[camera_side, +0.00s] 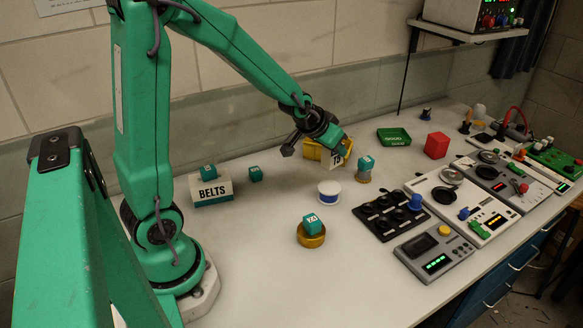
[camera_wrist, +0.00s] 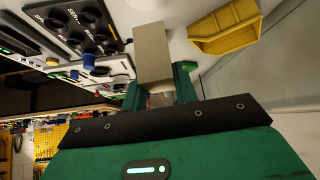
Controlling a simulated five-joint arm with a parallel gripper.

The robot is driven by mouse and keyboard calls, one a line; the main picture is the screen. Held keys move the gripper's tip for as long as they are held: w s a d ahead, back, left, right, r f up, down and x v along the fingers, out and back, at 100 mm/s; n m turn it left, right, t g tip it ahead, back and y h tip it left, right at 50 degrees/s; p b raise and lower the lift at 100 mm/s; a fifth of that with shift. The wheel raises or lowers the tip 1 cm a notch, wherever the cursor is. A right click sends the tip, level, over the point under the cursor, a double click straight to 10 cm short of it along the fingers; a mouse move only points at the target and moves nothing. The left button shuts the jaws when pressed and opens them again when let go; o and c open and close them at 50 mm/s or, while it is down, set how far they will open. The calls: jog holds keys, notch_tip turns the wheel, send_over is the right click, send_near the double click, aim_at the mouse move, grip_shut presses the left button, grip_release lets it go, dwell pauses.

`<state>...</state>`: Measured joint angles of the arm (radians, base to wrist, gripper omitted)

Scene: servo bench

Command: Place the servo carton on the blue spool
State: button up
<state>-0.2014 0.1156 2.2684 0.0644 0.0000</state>
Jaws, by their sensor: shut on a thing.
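My gripper (camera_side: 336,148) is shut on a pale box, the servo carton (camera_side: 337,160), whose side shows a dark printed mark. In the wrist view the carton (camera_wrist: 153,55) stands out as a plain beige block between the two green fingers of the gripper (camera_wrist: 157,84). The blue spool (camera_side: 329,195), white with a blue band, stands on the bench below and nearer the camera than the carton. Nothing rests on its top. The carton is apart from it, held up in front of the yellow bin.
A yellow bin (camera_wrist: 225,27) is behind the carton. Teal cubes sit on a gold spool (camera_side: 311,238), on a small stand (camera_side: 363,177), on the BELTS box (camera_side: 212,193) and on the bench. A black panel (camera_side: 390,213) and other devices fill the right side.

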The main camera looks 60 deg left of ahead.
aim_at(331, 168)
jog(key=shift+f, duration=1.9)
jog(key=shift+f, duration=1.8)
jog(key=o, duration=1)
jog(key=shift+f, duration=0.1)
jog(key=shift+c, duration=0.2)
jog(key=shift+r, duration=0.2)
jog(key=shift+s+r, duration=0.25)
jog(key=shift+r, duration=0.1)
jog(key=v, duration=1.1)
